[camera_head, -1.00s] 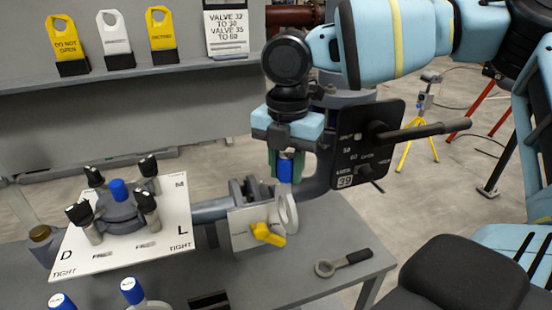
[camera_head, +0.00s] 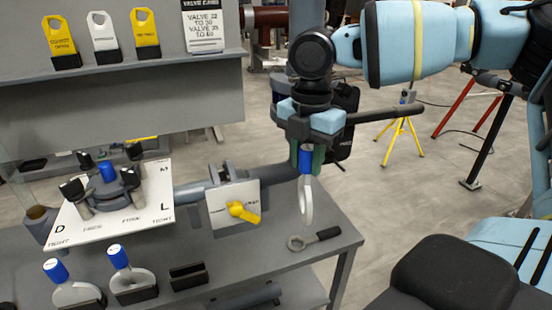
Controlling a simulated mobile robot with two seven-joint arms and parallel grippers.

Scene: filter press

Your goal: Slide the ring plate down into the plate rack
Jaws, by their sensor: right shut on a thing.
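The ring plate is a pale ring (camera_head: 306,205) with a blue handle (camera_head: 306,155) on top. My right gripper (camera_head: 306,162) is shut on the blue handle, and the ring hangs upright below it, seen nearly edge-on. It hangs to the right of the press block (camera_head: 232,206) with the yellow lever (camera_head: 243,212). At the lower left, two similar blue-handled ring plates (camera_head: 75,292) (camera_head: 133,281) stand in black slotted holders. A third black holder (camera_head: 188,276) to their right looks empty. These holders appear to be the plate rack. My left gripper is not in view.
A ring-ended wrench (camera_head: 313,239) lies on the grey bench (camera_head: 285,265) below the held plate. The white dial plate (camera_head: 115,225) with several black knobs stands at the left. Tags (camera_head: 103,38) line the shelf above.

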